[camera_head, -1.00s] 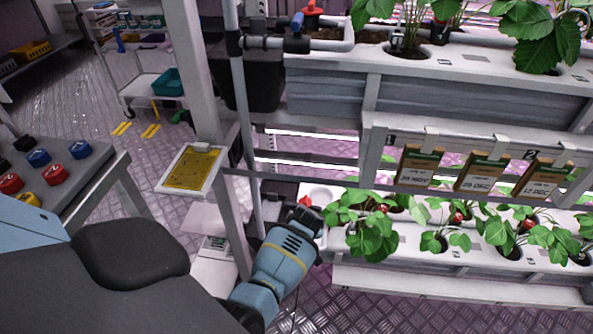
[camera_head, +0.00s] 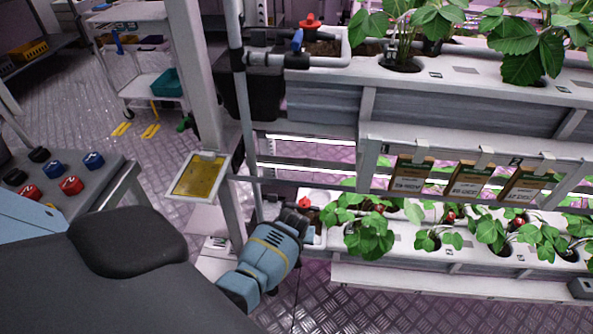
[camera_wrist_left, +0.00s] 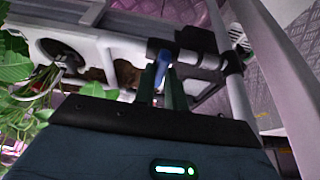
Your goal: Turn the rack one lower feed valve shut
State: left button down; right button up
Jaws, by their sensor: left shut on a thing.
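The rack one lower feed valve shows in the left wrist view as a blue handle (camera_wrist_left: 162,66) on a pale pipe with dark fittings. The handle lies crosswise to the pipe in that picture. My left gripper (camera_wrist_left: 163,88) is shut on the handle, with a dark green finger on each side. In the head view my left gripper (camera_head: 300,220) is at the left end of the lower trough (camera_head: 400,238), and it hides the blue handle. A red part (camera_head: 304,203) shows just above it. My right gripper is not in view.
An upper trough with a similar blue-handled valve (camera_head: 297,40) and red cap is above. A grey upright pipe (camera_head: 243,110) and a yellow card (camera_head: 199,176) stand close left of my gripper. Strawberry plants (camera_head: 368,235) are close to its right.

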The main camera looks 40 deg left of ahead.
pick_arm(q)
jog(key=shift+a, duration=0.1)
jog(key=c, duration=1.5)
grip_release()
jog(key=shift+c, duration=0.2)
jog(key=shift+o, duration=0.5)
jog(key=shift+r, duration=0.3)
jog(key=p+v, duration=0.3)
jog(key=v, duration=0.4)
jog(key=shift+s+p, duration=0.15)
jog(key=shift+p, duration=0.15)
